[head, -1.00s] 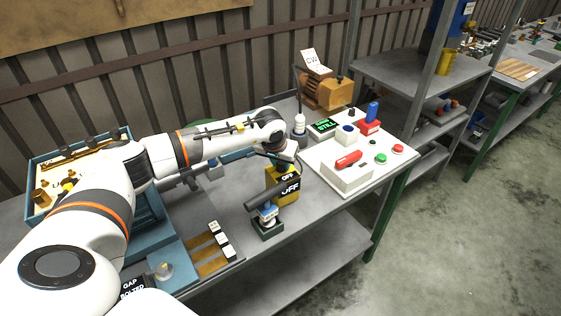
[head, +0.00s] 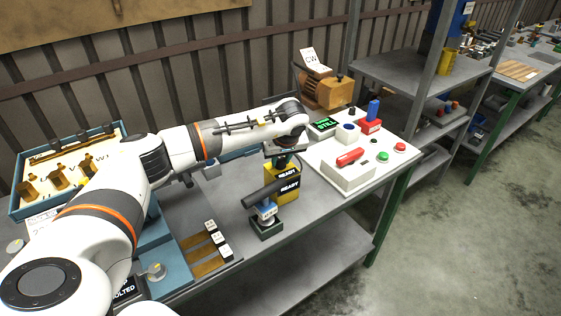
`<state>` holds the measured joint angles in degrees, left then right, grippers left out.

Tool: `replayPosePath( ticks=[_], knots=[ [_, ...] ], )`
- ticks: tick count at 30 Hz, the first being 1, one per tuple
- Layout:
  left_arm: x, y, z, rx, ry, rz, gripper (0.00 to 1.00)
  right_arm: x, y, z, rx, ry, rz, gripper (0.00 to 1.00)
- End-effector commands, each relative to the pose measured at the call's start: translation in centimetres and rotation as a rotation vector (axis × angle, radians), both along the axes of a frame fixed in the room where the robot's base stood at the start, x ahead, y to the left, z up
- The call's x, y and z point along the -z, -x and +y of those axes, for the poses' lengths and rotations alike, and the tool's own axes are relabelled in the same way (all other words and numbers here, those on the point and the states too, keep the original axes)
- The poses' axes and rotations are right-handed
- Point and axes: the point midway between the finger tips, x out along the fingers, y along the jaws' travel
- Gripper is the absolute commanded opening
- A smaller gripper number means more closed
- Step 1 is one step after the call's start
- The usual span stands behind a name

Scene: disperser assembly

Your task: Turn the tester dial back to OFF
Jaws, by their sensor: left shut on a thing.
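The tester is a yellow box (head: 284,190) near the middle of the bench, with black labels that read READY. My left gripper (head: 283,153) is right over the top of the tester, pointing down, and is shut on the dial there. The gripper and wrist hide most of the dial, so its pointer cannot be read; a bit of dark green shows under the fingers. My right gripper is not in view.
A white panel (head: 348,178) with a red handle and buttons is to the right. White-capped blocks (head: 217,238) lie at the front left. A blue tray (head: 17,207) is at far left.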

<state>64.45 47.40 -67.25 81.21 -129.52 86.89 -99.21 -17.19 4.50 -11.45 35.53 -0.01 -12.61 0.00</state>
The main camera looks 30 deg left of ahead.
Motion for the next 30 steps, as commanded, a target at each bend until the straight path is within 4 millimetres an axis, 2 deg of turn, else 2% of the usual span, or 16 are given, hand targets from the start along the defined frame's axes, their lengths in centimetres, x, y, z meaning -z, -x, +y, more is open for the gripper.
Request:
replayPosePath(
  ticks=[12, 27, 28, 30],
  knots=[
    [-0.06, -0.13, -0.05, -0.170, 0.001, -0.001, 0.06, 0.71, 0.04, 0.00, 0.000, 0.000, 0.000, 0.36],
    [-0.07, -0.11, -0.04, -0.187, 0.000, -0.001, 0.06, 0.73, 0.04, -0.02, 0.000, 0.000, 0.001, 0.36],
    [-0.07, -0.11, -0.04, -0.187, 0.000, -0.001, 0.32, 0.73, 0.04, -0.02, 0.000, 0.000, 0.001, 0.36],
    [-0.07, -0.11, -0.04, -0.186, 0.000, 0.000, 0.43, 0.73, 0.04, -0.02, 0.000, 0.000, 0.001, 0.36]
  ],
)
